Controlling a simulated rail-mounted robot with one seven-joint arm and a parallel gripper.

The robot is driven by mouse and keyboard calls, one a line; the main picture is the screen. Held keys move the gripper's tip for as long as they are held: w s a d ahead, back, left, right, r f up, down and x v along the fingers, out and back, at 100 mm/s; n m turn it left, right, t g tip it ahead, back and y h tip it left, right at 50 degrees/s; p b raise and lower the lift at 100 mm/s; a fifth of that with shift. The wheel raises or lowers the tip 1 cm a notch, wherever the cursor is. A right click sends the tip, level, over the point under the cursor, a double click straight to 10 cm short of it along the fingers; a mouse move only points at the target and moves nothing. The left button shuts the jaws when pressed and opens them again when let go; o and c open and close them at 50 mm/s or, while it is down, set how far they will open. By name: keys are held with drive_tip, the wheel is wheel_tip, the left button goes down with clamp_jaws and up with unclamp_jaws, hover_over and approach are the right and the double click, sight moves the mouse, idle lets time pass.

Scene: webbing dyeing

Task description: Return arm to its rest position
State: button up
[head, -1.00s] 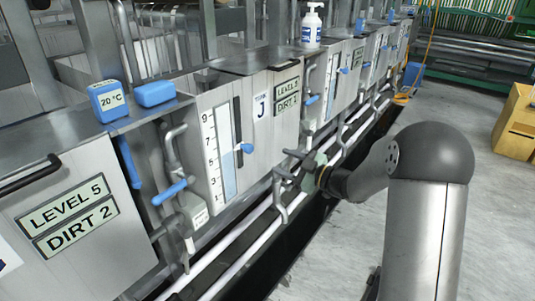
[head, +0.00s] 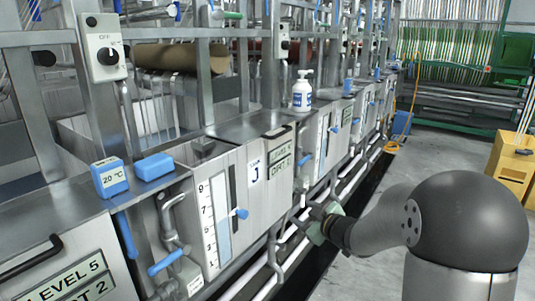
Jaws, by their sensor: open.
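My gripper (head: 314,217) is at the end of my arm, low in front of the metal dye tanks in the head view. It is open, and nothing shows held in it.
Blue-handled valves (head: 168,262) and pipes stick out from the tank fronts. A white pump bottle (head: 302,92) and blue blocks (head: 109,177) sit on the tank tops. The grey floor (head: 440,150) between is clear.

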drive_tip(key=s+d+r+m+g+h+p, duration=0.3)
drive_tip(key=s+r+m+h+p, duration=0.15)
drive_tip(key=s, duration=0.35)
drive_tip(key=s+d+r+m+g+h+p, duration=0.3)
drive_tip(key=s+r+m+h+p, duration=0.15)
drive_tip(key=s, duration=0.35)
drive_tip(key=s+a+r+m+g+y+p, duration=0.1)
drive_tip(key=s+a+g+p, duration=0.1)
drive_tip(key=s, duration=0.8)
drive_tip(key=s+a+r+m+g+y+p, duration=0.1)
drive_tip(key=s+a+g+p, duration=0.1)
drive_tip(key=s, duration=0.8)
drive_tip(key=g+p, duration=0.1)
drive_tip(key=g, duration=0.1)
drive_tip(key=shift+s+a+g, duration=0.3)
drive_tip(key=shift+s, duration=0.1)
